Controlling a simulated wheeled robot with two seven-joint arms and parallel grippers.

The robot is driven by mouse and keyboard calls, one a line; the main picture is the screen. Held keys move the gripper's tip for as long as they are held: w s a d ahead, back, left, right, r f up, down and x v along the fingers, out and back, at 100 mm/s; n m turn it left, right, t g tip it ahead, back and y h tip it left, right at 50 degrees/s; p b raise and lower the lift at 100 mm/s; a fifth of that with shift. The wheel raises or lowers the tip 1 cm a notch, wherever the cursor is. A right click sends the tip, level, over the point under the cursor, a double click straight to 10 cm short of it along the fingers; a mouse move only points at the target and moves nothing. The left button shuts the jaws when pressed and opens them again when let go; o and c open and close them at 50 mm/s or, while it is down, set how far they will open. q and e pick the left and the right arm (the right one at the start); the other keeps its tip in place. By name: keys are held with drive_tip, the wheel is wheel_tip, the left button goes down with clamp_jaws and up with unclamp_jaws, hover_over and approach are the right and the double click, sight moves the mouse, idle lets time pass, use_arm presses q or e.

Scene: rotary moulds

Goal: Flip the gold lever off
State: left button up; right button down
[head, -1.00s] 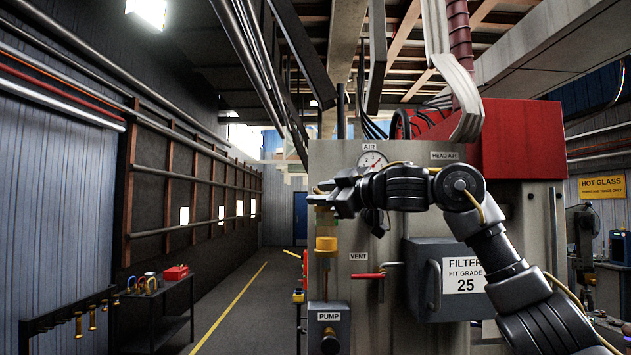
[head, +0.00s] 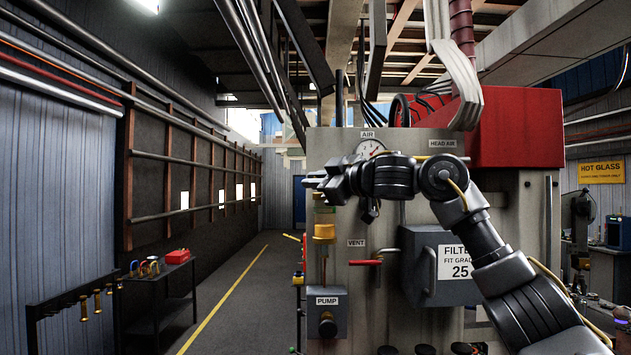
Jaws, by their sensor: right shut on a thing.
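My right gripper (head: 314,183) is at the upper left front of the grey machine cabinet (head: 400,320), just below the AIR gauge (head: 369,149). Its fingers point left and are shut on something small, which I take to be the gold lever. The fingers hide most of it, so its angle cannot be told. Directly below the fingers is a gold-yellow fitting (head: 324,232) on a vertical pipe at the cabinet's left edge. My left gripper is not in view.
A red VENT handle (head: 365,262) and a grey FILTER box (head: 428,265) are below my right forearm. A PUMP box (head: 327,312) is lower left on the cabinet. A dark side table (head: 160,290) stands at the left; the aisle floor between is clear.

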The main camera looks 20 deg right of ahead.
drive_tip(key=shift+w+a+f+n+g+h, duration=0.1)
drive_tip(key=shift+a+f+n+g+h, duration=0.1)
drive_tip(key=shift+f+n+g+h, duration=0.5)
drive_tip(key=shift+s+a+f+n+g+h, duration=0.1)
drive_tip(key=shift+a+f+n+g+h, duration=0.15)
drive_tip(key=shift+f+n+g+h, duration=0.4)
drive_tip(key=shift+w+a+f+n+g+h, duration=0.15)
drive_tip(key=shift+f+n+g+h, duration=0.25)
drive_tip(key=shift+n+h, duration=0.5)
drive_tip(key=c, duration=1.5)
unclamp_jaws()
drive_tip(key=shift+b+v, duration=2.3)
drive_tip(key=shift+v, duration=3.1)
drive_tip(key=shift+w+a, duration=0.1)
